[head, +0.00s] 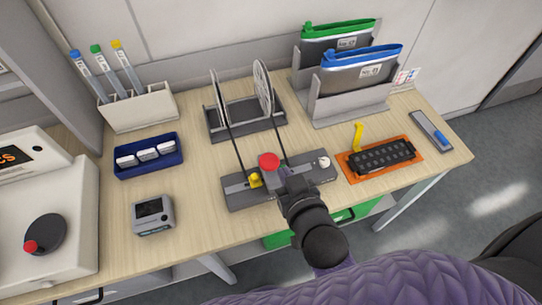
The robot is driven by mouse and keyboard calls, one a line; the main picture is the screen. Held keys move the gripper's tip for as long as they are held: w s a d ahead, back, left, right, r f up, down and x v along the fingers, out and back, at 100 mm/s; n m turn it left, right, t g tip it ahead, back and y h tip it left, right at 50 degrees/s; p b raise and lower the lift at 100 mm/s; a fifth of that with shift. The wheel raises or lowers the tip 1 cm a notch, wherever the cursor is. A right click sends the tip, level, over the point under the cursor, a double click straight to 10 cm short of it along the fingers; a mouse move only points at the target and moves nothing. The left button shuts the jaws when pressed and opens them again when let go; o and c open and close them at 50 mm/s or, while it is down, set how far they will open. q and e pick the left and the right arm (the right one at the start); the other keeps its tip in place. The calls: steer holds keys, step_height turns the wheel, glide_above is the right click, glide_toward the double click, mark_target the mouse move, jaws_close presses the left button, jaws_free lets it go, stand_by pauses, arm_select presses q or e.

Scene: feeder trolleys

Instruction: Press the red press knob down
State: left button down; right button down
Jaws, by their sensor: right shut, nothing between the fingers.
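The red press knob (268,161) is a round red cap on the grey splicing jig (238,194), near the middle of the table. Two dark tape strips run from the jig back to the reels. My right gripper (284,178) is shut and empty, just to the right and front of the knob. Its wrist and forearm come in from the bottom and cover part of the jig. I cannot tell whether its fingertips touch the knob. My left gripper is not in view.
A yellow knob (255,180) and a white knob (323,162) sit on the jig. The reel holder (246,130) stands behind. An orange tray (408,167) lies to the right, and a small grey device (152,215) to the left. Bare table lies around the device.

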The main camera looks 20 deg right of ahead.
steer(key=b, duration=0.2)
glide_above(271, 165)
steer(key=f, duration=0.3)
steer(key=shift+w+f, duration=0.2)
steer(key=shift+f, duration=0.1)
step_height(271, 165, down, 3)
steer(key=shift+r+b, duration=0.1)
steer(key=shift+b, duration=0.4)
steer(key=shift+s+f, duration=0.15)
steer(key=shift+f, duration=0.45)
